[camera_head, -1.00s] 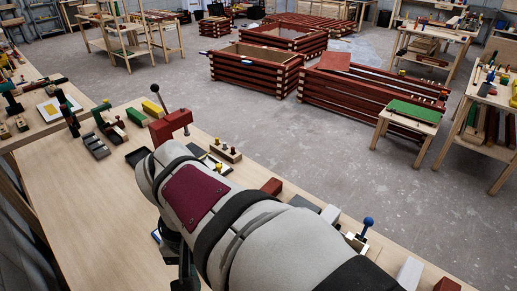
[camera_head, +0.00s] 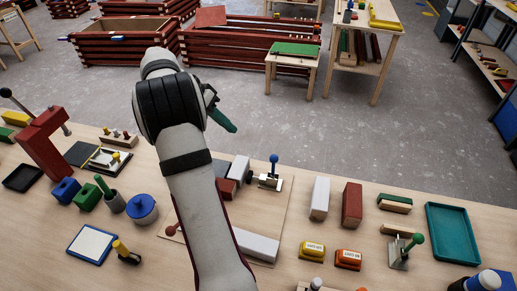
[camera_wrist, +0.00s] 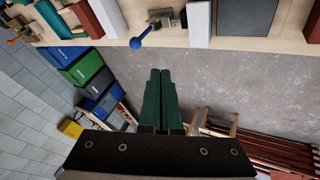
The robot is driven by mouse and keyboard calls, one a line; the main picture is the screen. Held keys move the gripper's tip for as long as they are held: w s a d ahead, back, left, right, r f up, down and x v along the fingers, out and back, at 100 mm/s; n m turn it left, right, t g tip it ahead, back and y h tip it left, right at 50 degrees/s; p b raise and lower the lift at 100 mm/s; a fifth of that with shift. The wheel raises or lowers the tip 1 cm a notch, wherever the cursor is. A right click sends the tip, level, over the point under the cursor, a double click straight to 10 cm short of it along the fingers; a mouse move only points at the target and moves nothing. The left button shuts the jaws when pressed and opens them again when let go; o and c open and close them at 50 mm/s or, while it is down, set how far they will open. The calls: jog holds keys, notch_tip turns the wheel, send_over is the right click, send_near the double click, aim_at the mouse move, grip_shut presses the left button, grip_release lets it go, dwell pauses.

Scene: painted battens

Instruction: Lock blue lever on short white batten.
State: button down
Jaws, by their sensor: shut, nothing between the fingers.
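The blue lever (camera_head: 274,159) stands upright on a metal clamp (camera_head: 269,182) near the far edge of the table. A white batten (camera_head: 239,168) lies just left of this clamp; whether the clamp touches it I cannot tell. In the wrist view the lever's blue ball (camera_wrist: 136,43) is at the top, with the white batten (camera_wrist: 200,24) to its right. My gripper (camera_head: 230,128) has green fingers and is over the floor beyond the table edge, left of the lever. In the wrist view its fingers (camera_wrist: 161,75) are together and empty, apart from the lever.
A longer white batten (camera_head: 257,247) lies nearer, partly behind my arm. A standing white block (camera_head: 320,197) and red block (camera_head: 352,205) are right of the clamp. A green-handled clamp (camera_head: 405,250) and teal tray (camera_head: 453,233) are farther right. Open floor lies beyond the table.

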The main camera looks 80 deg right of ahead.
jog(key=s+d+f, duration=0.1)
jog(key=s+f, duration=0.7)
jog(key=f, duration=0.1)
jog(key=shift+s+d, duration=0.25)
jog(key=shift+d, duration=0.1)
jog(key=shift+s+r+t, duration=0.2)
jog(key=shift+s+t, duration=0.4)
jog(key=shift+s, duration=0.1)
jog(key=shift+s+r+t, duration=0.15)
jog(key=shift+s+t, duration=0.45)
jog(key=shift+s, duration=0.05)
jog(key=s+f+t, duration=0.2)
jog(key=s+t, duration=0.1)
jog(key=s, duration=0.5)
jog(key=shift+s+f+m, duration=0.25)
jog(key=shift+f+m, duration=0.05)
jog(key=shift+m, duration=0.1)
jog(key=shift+s+f, duration=0.1)
